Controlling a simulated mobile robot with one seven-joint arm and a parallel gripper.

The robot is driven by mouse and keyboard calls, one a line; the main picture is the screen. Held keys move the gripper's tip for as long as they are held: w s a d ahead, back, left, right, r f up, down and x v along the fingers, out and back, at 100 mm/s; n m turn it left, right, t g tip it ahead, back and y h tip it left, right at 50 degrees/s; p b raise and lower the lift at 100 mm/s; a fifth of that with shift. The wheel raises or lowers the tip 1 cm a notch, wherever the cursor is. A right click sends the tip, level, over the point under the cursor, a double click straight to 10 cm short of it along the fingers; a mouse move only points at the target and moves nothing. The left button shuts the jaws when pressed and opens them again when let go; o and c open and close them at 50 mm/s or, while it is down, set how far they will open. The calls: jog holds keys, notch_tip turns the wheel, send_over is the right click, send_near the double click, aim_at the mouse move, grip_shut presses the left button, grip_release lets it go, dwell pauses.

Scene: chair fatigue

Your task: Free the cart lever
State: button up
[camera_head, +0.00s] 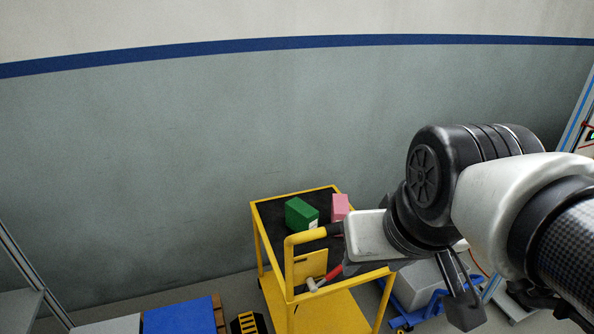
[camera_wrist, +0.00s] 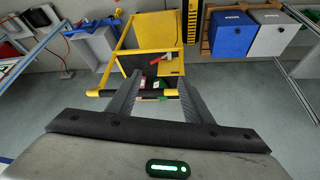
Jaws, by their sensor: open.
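The yellow cart (camera_head: 255,225) with a dark top stands by the wall. A red lever (camera_head: 334,272) with a pale end lies low against a yellow plate (camera_head: 310,265) on its near side. The lever also shows in the wrist view (camera_wrist: 160,59), beyond the fingertips. My gripper (camera_wrist: 160,79) is open, and nothing is gripped. Its fingers point toward the cart, and the yellow-and-black push handle (camera_wrist: 105,93) appears across the gap between them. I cannot tell whether they touch it. In the head view my wrist hides part of the cart's right side.
A green box (camera_head: 298,213) and a pink box (camera_head: 340,206) rest on the cart's top. A blue bin (camera_head: 180,317) stands to the left, and a grey bin (camera_head: 418,285) on a blue frame stands to the right. Grey floor is free before the cart in the wrist view.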

jog(key=shift+w+f+g, duration=0.3)
jog(key=shift+f+g, duration=0.2)
jog(key=shift+g, duration=0.1)
jog(key=c, duration=0.7)
jog(key=f+g, duration=0.1)
jog(key=w+f+g, duration=0.1)
jog(key=f+g, duration=0.1)
jog(key=shift+w+d+f+y, duration=0.2)
jog(key=shift+w+f+y, duration=0.05)
jog(key=shift+f+y, duration=0.1)
grip_shut()
jog(key=w+f+m+g+y+b, duration=0.1)
jog(key=w+f+m+g+y, duration=0.15)
jog(key=w+f+y, duration=0.5)
jog(key=w+f+m+g+y+b, duration=0.1)
jog(key=w+f+m+g+y, duration=0.2)
jog(key=f, duration=0.7)
jog(key=d+f+m+t+y, duration=0.1)
jog(key=d+f+m+t, duration=0.2)
jog(key=f+m+t, duration=0.2)
jog(key=w+d+f+m+t+b, duration=0.1)
jog(key=d+f+m+t, duration=0.3)
jog(key=f+t, duration=0.5)
jog(key=w+d+f+m+t+y, duration=0.1)
jog(key=d+f+m+t, duration=0.3)
jog(key=t, duration=0.5)
notch_tip(320, 180, down, 3)
jog(key=shift+f+m+y, duration=0.1)
jog(key=shift+m+y, duration=0.2)
jog(key=shift+m, duration=0.85)
